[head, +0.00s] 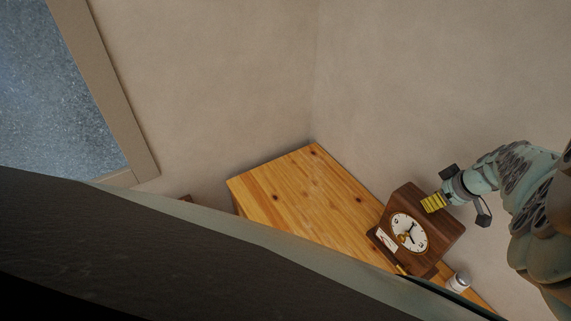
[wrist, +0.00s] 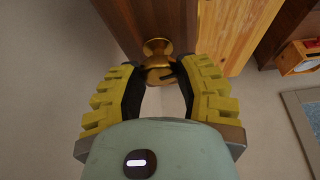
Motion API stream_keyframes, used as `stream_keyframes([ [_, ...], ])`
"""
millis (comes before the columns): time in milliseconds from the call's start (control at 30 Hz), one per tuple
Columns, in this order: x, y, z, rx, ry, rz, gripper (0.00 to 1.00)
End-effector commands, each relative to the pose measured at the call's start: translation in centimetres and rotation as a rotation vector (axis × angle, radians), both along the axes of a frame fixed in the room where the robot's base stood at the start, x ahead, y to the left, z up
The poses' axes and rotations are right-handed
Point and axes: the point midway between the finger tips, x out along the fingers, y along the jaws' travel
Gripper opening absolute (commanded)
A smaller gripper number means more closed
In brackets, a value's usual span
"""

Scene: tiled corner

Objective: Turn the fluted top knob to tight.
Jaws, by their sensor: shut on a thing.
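A dark wooden clock (head: 437,226) with a white dial stands on the pine table, tilted in the picture. A brass knob (wrist: 158,47) sticks out from its dark wood in the wrist view. In the head view the knob is hidden behind my gripper (head: 433,203), which is at the top of the clock. In the wrist view the yellow-padded fingers of my gripper (wrist: 160,75) are on either side of the knob's near end, shut on it. The fluting and any tight mark cannot be made out.
The pine table (head: 290,190) is clear to the left of the clock. A small white card (head: 386,239) is by the dial, and a white-topped jar (head: 458,282) stands close to the clock. An orange box (wrist: 301,58) shows at the right of the wrist view.

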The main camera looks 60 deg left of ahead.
Motion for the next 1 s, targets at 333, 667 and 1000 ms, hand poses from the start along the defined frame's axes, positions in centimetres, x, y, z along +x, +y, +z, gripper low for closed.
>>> stream_keyframes([
  [333,-0.03,-0.05,-0.03,-0.001,0.001,-0.001,0.00],
  [667,-0.14,-0.21,0.08,-0.002,0.002,-0.082,0.00],
  [1000,-0.35,-0.14,0.23,-0.004,0.004,-0.345,0.00],
])
